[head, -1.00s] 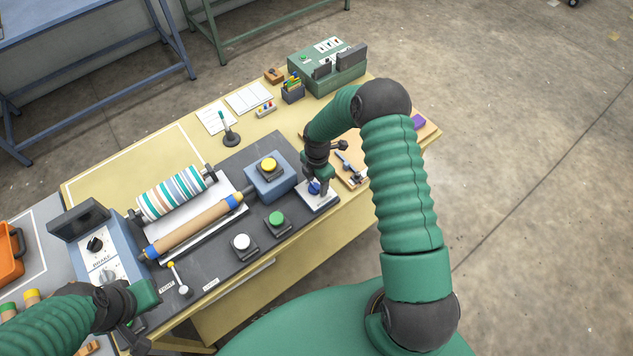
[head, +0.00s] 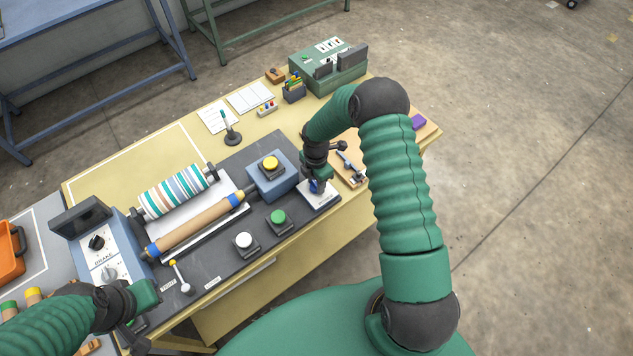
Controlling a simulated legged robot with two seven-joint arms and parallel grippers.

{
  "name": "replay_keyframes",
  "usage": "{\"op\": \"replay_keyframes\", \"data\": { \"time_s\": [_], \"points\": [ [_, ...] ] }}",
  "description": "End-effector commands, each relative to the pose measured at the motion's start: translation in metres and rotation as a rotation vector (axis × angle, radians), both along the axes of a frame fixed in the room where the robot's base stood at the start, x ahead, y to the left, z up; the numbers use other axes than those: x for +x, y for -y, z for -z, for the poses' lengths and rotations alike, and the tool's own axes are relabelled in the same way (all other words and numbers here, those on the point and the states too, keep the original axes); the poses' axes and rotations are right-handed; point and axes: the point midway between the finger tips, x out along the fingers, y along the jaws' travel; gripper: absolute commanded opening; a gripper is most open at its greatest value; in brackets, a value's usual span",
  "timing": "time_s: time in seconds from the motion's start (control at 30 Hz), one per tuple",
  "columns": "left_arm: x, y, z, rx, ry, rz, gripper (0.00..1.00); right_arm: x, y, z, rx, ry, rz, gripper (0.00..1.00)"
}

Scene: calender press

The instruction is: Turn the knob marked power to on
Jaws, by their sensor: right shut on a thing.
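A blue knob (head: 314,187) sits on a small white-topped box (head: 321,200) at the right end of the dark mat. Its marking is too small to read. My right gripper (head: 317,183) points down and is shut on this knob, hiding part of it. My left gripper (head: 139,316) is low at the left, beside the blue control box (head: 116,244), apart from the knob. Its fingers are partly hidden, so I cannot tell whether they are open.
Left of the knob are a yellow button (head: 270,163) on a blue box, a green button (head: 278,216) and a white button (head: 244,240). A striped roller (head: 175,191) and a brown roller (head: 200,224) lie further left. A tool lies on a board (head: 349,170) right of the gripper.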

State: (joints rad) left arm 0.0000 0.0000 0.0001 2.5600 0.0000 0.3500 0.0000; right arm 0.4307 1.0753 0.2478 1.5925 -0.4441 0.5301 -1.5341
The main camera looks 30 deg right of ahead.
Motion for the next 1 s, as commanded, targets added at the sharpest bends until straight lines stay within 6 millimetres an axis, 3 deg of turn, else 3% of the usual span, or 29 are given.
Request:
{"op": "replay_keyframes", "data": {
  "time_s": [0.27,1.0],
  "points": [
    [0.0,0.0,0.007,0.0,0.0,0.0,0.0,0.003,-0.001,0.001,0.002,0.007,0.152,0.0],
    [0.0,0.0,0.027,0.0,0.0,0.0,0.0,0.003,0.0,0.0,0.003,0.006,0.814,0.0]
  ]
}}
